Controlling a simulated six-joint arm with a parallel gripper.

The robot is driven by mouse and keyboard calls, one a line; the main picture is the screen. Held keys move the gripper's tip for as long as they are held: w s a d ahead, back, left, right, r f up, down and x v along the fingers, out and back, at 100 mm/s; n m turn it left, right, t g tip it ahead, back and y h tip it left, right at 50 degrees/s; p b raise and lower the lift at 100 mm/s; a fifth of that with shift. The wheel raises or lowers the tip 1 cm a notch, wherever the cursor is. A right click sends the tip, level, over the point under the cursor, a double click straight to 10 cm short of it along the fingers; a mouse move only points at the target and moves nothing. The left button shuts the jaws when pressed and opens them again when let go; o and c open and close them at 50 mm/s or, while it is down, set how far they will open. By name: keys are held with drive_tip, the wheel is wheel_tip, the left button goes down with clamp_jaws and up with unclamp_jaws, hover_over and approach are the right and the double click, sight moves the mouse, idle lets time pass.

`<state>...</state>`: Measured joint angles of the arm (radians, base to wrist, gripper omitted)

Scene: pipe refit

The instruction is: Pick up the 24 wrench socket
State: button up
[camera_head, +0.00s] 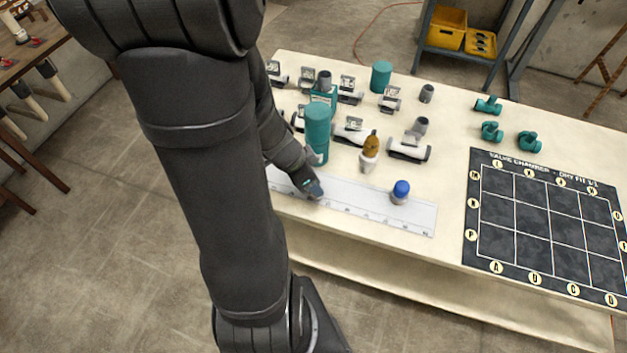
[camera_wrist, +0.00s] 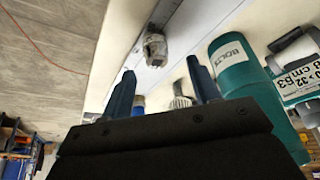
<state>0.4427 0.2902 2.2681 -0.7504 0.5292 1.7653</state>
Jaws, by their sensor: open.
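Several grey sockets stand or lie among white holders and number cards on the bench, such as a grey socket (camera_head: 420,126) at right centre, another (camera_head: 427,93) farther back and one (camera_head: 324,78) at back left. The card numbers are too small to read, so I cannot tell which is the 24. My gripper (camera_head: 312,188) is low over the left part of the white ruler strip, partly hidden by my arm. In the wrist view my gripper (camera_wrist: 162,84) has its two dark fingers apart. A small grey-white piece (camera_wrist: 153,47) lies beyond the fingertips.
A teal bolts bottle (camera_wrist: 233,65) stands close beside the fingers. A blue-capped bottle (camera_head: 400,191) stands on the ruler strip (camera_head: 360,203), and an amber-topped bottle (camera_head: 370,150) behind it. Teal fittings (camera_head: 491,131) and a black grid board (camera_head: 545,215) are at right.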

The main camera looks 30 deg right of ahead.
drive_tip(key=shift+s+x, duration=0.2)
drive_tip(key=shift+x, duration=2.45)
drive_tip(key=shift+a, duration=0.1)
drive_tip(key=c, duration=1.1)
drive_tip(key=shift+r, duration=0.1)
